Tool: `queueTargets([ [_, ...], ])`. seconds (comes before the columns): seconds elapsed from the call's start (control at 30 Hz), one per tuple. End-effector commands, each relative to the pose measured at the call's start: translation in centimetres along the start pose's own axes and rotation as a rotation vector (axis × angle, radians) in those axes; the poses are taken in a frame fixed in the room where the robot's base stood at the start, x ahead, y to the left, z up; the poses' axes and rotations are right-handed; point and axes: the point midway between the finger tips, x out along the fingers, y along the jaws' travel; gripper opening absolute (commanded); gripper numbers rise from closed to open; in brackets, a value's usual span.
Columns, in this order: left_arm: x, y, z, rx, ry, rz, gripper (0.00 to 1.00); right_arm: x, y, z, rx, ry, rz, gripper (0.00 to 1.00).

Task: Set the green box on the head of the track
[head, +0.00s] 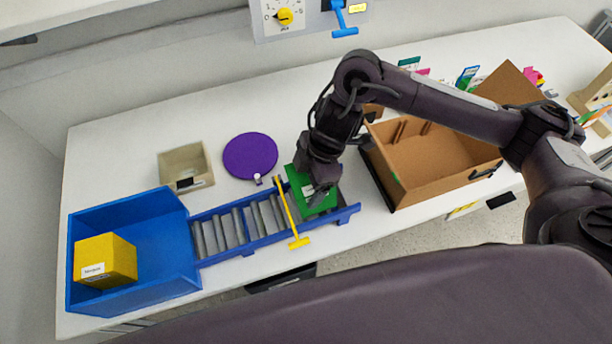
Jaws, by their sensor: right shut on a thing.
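The green box (299,181) is at the right end of the blue roller track (246,246), just right of a yellow bar that crosses the track. My right gripper (318,192) is over the box and shut on it, and hides part of its top. I cannot tell whether the box's underside touches the rollers. The yellow bar (288,212) lies across the track beside the box. The track's left end meets a blue bin (160,240) that holds a yellow box (105,260). My left gripper is not in view.
A purple disc (250,156) and a small beige tray (185,168) lie behind the track. An open cardboard box (425,165) stands to the right, under my right arm. A wall panel with a yellow knob (284,16) and a blue lever (342,22) is at the back.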

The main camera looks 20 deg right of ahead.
Motion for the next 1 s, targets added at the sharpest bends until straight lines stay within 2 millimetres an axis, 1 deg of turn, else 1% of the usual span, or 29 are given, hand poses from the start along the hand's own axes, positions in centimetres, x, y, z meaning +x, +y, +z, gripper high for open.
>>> queueTargets([
  [0.1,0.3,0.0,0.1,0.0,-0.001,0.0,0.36,0.6,0.0,0.2,0.0,0.001,0.001,0.48],
  [0.37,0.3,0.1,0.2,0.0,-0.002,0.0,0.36,0.6,0.0,0.2,0.0,0.001,0.001,0.48],
  [0.4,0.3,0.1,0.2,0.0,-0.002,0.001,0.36,0.6,0.0,0.2,0.0,0.001,0.001,0.79],
  [0.57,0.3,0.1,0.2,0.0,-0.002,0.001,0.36,0.6,0.0,0.2,0.0,0.001,0.0,1.0],
  [0.77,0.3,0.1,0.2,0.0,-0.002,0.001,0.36,0.6,0.0,0.3,0.0,0.0,-0.001,1.0],
  [0.83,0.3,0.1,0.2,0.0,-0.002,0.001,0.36,0.3,0.0,0.3,0.0,0.0,0.001,1.0],
  [0.93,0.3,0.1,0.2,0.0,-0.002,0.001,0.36,-0.8,0.1,0.3,-0.001,-0.001,0.003,1.0],
  [1.0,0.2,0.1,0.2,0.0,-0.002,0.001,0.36,-2.0,0.1,0.3,-0.003,-0.001,0.005,1.0],
])
